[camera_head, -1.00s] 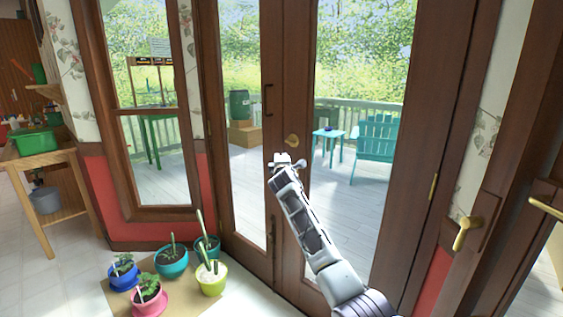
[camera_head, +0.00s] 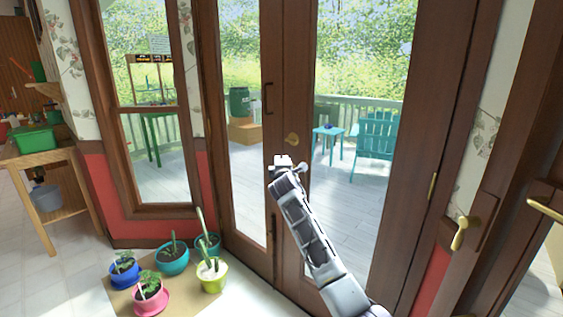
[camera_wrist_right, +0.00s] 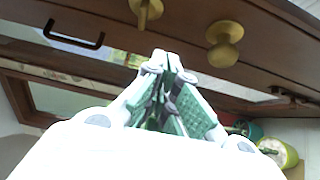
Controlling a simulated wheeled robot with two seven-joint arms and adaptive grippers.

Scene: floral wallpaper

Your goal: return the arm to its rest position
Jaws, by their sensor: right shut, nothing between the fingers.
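My right arm reaches up from the bottom right in the head view. Its gripper (camera_head: 284,163) is in front of the glass double door (camera_head: 292,90), just below and left of the round brass knob (camera_head: 291,139). In the right wrist view, my right gripper (camera_wrist_right: 160,62) has its fingers shut together with nothing between them. The wrist view also shows the brass knob (camera_wrist_right: 224,42) and a dark pull handle (camera_wrist_right: 74,38) beyond the fingertips. Whether the gripper touches the door cannot be told. My left gripper is not in view.
Several potted plants, including a pink pot (camera_head: 150,300) and a yellow-green pot (camera_head: 212,278), stand on a mat at lower left. A wooden bench (camera_head: 40,158) with a green tub (camera_head: 33,139) is at far left. A brass lever handle (camera_head: 460,233) is at right.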

